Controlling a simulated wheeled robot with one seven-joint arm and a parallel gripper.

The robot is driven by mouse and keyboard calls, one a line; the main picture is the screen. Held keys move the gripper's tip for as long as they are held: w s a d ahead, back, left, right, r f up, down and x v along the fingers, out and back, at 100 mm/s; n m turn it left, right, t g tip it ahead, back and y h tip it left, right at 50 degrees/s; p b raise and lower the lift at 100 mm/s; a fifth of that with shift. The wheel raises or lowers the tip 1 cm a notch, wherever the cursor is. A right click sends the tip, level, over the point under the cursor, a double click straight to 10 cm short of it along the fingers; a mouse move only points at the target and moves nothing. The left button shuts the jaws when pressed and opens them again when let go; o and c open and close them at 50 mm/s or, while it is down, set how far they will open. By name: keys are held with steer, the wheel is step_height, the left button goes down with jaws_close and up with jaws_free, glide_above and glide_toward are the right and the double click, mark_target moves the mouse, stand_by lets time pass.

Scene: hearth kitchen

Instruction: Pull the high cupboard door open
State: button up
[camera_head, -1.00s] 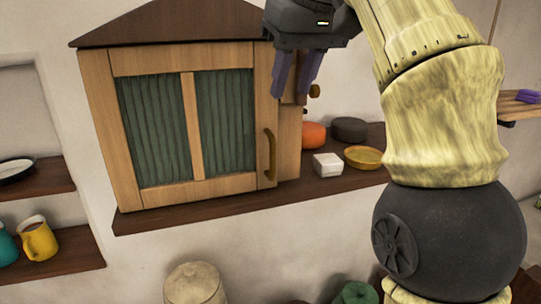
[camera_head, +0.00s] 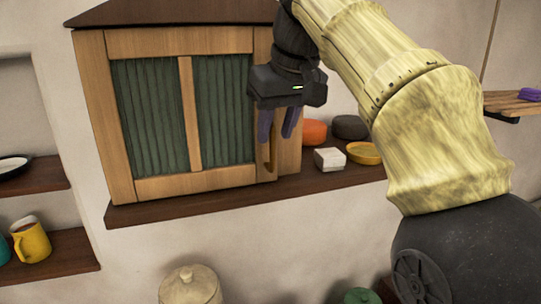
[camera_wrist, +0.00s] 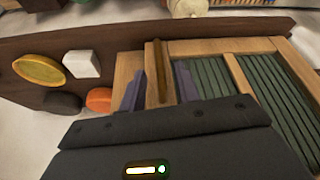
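The cupboard door (camera_head: 196,183) has a wooden frame and green ribbed panels. It looks shut. Its upright bar handle (camera_head: 268,158) is on the door's right edge, its upper part hidden by my gripper. My gripper (camera_head: 278,138) is open in front of the handle, its purple fingers pointing down. In the wrist view, the handle (camera_wrist: 157,72) shows between the two fingers (camera_wrist: 160,95), with a gap on each side. I cannot tell whether either finger touches it. The door also shows in the wrist view (camera_wrist: 236,78).
The cupboard stands on a dark wooden shelf (camera_head: 190,206). To its right are a white box (camera_head: 329,160), an orange object (camera_head: 314,132), a dark round object (camera_head: 349,127) and a yellow bowl (camera_head: 363,153). A yellow mug (camera_head: 32,243) is at lower left.

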mark_target(271, 150)
steer(key=shift+x, duration=2.7)
jaws_close()
